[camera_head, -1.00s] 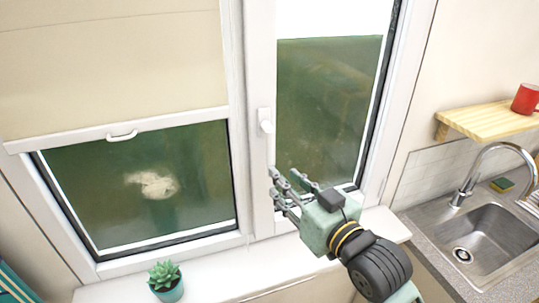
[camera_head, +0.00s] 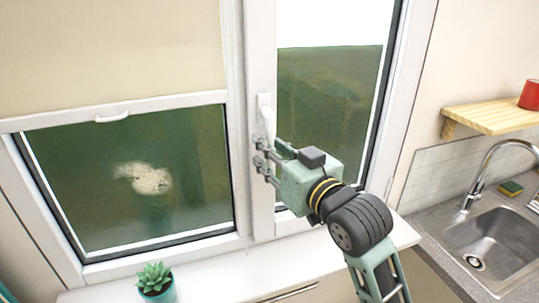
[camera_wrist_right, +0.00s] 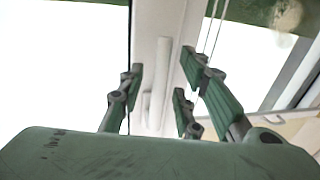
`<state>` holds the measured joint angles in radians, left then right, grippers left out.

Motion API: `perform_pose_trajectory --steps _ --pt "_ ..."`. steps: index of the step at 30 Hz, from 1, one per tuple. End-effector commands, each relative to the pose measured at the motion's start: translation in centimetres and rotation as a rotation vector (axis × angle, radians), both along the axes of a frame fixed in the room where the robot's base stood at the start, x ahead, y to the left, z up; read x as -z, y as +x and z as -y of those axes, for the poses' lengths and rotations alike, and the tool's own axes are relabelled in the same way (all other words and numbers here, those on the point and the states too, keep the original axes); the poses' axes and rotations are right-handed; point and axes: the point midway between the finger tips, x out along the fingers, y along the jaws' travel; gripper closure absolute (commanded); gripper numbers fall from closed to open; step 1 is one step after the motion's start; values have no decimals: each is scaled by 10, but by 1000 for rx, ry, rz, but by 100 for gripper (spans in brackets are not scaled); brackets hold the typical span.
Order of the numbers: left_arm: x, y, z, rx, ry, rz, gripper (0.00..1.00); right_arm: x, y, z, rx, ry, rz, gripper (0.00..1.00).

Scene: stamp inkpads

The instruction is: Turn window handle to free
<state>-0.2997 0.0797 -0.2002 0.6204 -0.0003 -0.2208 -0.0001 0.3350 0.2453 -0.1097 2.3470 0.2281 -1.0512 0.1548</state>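The white window handle (camera_head: 264,108) is on the frame of the right window sash (camera_head: 262,50), upright along the frame. My right gripper (camera_head: 263,156) is just below and in front of the handle in the head view, fingers pointing left towards the frame. In the right wrist view, the handle (camera_wrist_right: 160,84) shows as a white bar between the spread fingers of the right gripper (camera_wrist_right: 160,80). The fingers are open, with gaps on both sides of the handle. Whether any finger touches it I cannot tell. My left gripper is not in view.
A roller blind (camera_head: 100,50) with a small pull covers the upper left window. A potted succulent (camera_head: 156,281) stands on the white sill (camera_head: 225,275). At right are a wooden shelf (camera_head: 490,117) with a red mug (camera_head: 530,95), a sink (camera_head: 490,245) and a tap.

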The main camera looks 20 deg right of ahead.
Motion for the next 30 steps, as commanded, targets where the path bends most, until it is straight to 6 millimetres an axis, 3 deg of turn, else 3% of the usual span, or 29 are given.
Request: perform_pose_trajectory --steps 4,13,24,30 --pt "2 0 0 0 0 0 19 0 10 -3 -1 0 1 68" --pt "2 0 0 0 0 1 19 0 12 -3 0 -1 0 68" --pt "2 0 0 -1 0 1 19 0 11 -3 0 -1 0 100" --pt "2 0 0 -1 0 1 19 0 12 -3 0 -1 0 100"
